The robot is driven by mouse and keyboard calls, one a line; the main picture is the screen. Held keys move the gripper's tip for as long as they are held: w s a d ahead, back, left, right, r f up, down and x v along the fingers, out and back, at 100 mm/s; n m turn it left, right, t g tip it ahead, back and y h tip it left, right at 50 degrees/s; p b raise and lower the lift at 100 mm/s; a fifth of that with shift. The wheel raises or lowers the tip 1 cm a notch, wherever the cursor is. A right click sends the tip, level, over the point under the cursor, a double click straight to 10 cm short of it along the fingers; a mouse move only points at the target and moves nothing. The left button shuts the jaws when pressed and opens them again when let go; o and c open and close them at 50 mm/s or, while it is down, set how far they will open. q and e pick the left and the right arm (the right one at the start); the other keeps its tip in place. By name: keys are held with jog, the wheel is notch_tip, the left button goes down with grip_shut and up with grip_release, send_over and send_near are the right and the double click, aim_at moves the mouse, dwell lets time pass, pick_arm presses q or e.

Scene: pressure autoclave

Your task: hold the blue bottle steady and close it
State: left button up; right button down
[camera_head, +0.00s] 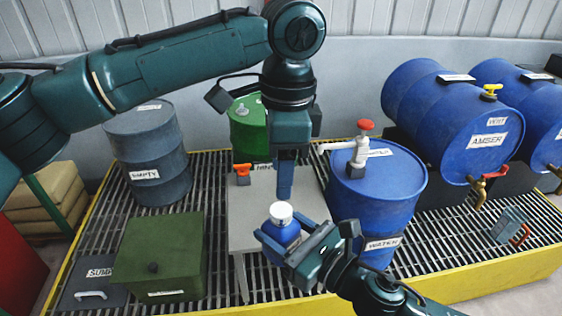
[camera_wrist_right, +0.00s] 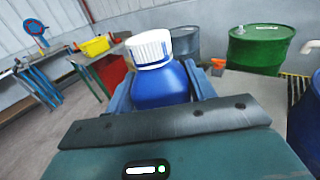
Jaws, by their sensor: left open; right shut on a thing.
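The blue bottle (camera_head: 281,232) is in the middle of the head view, with a white cap (camera_head: 280,211) sitting on its top. My right gripper (camera_head: 279,243) is shut around the bottle's body and holds it upright. The right wrist view shows the bottle (camera_wrist_right: 160,88) between the two fingers, with the ribbed white cap (camera_wrist_right: 150,48) on it, slightly tilted in that picture. Whether the cap is screwed tight cannot be told. My left gripper (camera_head: 285,190) is open and points down just above the cap; its fingers overlap in the head view. It is not visible in the right wrist view.
A grey table (camera_head: 245,215) stands behind the bottle on a grated floor with a yellow edge (camera_head: 480,275). A blue water drum (camera_head: 375,200) with a pump stands close on the right. A green box (camera_head: 160,255) and a grey-blue drum (camera_head: 148,150) are on the left.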

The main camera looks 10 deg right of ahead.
aim_at(281, 210)
pick_arm(q)
jog(key=n, duration=0.4)
jog(key=shift+r, duration=0.2)
jog(key=n, duration=0.5)
jog(key=shift+s+a+r+n+h, duration=0.1)
jog(key=shift+s+r+n+h, duration=0.1)
jog(key=shift+n+h, duration=0.2)
jog(key=shift+f, duration=4.05)
jog(key=shift+c, duration=0.5)
